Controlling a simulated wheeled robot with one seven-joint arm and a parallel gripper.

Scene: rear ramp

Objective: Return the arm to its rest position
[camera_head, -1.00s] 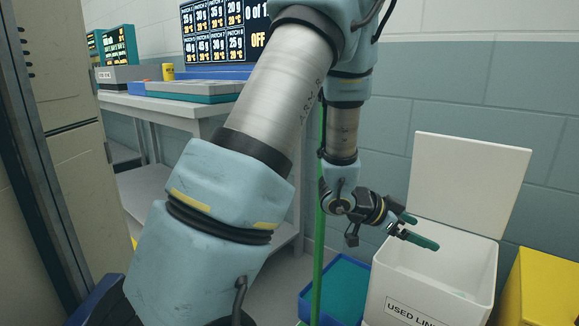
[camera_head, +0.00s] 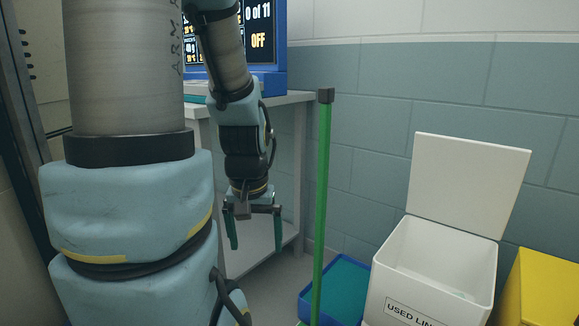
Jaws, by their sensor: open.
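My gripper (camera_head: 255,230) hangs with its fingers pointing down, left of the green pole and in front of the workbench. Its two green fingers are spread apart, with nothing between them. My arm's thick lower links fill the left of the view and hide much of the bench behind.
A white bin (camera_head: 425,269) labelled "USED LIN…", the rest of the label cut off, stands open at right, its lid raised. A green pole (camera_head: 322,200) stands upright beside a blue tray (camera_head: 346,292). A yellow container (camera_head: 545,290) is at far right. A workbench (camera_head: 290,98) carries a blue-framed screen (camera_head: 267,45).

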